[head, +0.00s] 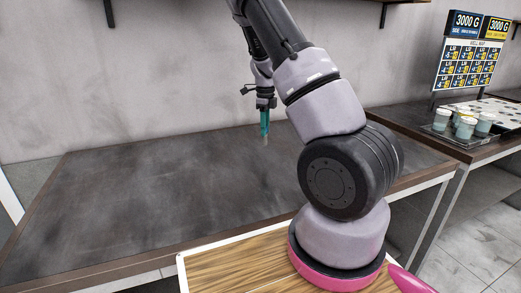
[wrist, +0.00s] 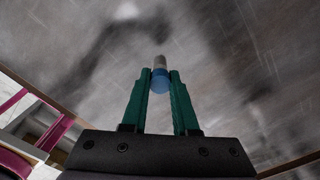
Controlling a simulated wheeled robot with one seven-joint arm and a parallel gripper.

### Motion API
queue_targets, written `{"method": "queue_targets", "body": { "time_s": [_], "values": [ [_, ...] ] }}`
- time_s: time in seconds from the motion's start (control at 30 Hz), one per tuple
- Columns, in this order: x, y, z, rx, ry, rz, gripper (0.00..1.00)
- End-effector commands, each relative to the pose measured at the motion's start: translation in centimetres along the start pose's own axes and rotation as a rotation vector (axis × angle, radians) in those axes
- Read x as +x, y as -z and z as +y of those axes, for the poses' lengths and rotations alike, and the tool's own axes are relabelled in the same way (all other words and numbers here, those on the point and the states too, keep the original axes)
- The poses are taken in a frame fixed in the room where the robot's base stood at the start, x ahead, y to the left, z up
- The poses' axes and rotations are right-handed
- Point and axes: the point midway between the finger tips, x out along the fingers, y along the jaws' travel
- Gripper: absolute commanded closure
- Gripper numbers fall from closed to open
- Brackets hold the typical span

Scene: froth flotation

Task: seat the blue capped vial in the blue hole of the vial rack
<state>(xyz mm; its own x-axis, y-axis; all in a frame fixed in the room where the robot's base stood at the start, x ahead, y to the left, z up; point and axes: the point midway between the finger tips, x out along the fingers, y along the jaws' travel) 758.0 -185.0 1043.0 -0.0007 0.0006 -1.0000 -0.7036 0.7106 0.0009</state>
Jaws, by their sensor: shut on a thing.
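My gripper (head: 265,130) has green fingers and hangs over the dark table in the head view, pointing down. In the wrist view, my gripper (wrist: 160,80) is shut on the blue capped vial (wrist: 160,63). The vial's blue cap is between the fingertips, and its pale grey body extends beyond them. In the head view the vial (head: 266,141) shows only as a small pale tip below the fingers. It is clear of the table. I cannot make out a vial rack with a blue hole in either view.
The dark table (head: 130,200) is bare. On the right bench, a tray (head: 440,134) holds several white-lidded jars (head: 465,126). A pale board with dark spots (head: 490,110) lies behind them, beneath signs (head: 470,62). A wood-topped surface (head: 235,272) is in front.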

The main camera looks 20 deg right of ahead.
Motion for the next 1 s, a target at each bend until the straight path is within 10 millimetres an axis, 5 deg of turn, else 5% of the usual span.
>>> {"method": "queue_targets", "body": {
  "time_s": [0.5,0.87,0.9,0.97,1.0],
  "values": [
    [6.2,0.0,0.0,0.0,0.0,0.001,1.0],
    [6.8,0.0,0.0,-0.001,0.001,0.0,1.0],
    [6.8,0.0,0.0,-0.001,0.001,0.0,0.69],
    [6.8,0.0,0.0,-0.001,0.001,-0.001,0.46],
    [6.8,0.0,0.0,-0.001,0.001,0.0,0.43]
  ]
}}
